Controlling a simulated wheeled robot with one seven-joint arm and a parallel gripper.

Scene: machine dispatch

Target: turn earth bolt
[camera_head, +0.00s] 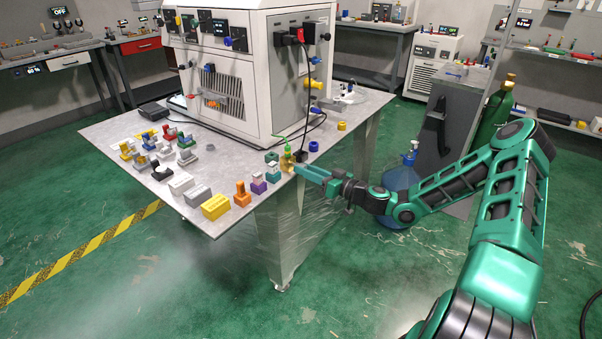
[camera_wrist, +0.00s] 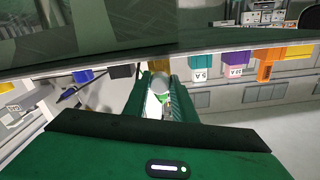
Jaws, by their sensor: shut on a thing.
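My gripper (camera_head: 296,168) is at the right edge of the metal table, low beside the large white machine. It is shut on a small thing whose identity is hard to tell. In the wrist view, a grey round end (camera_wrist: 161,85) shows between the fingers, with green and white below it. I cannot make out the earth bolt for certain.
Teal (camera_head: 271,158), purple (camera_head: 258,183) and orange (camera_head: 241,195) holders line the table edge left of my gripper, with a yellow block (camera_head: 215,207) further along. Blue (camera_head: 313,146) and yellow (camera_head: 341,126) caps lie to the right. Black cables hang down the machine's side.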

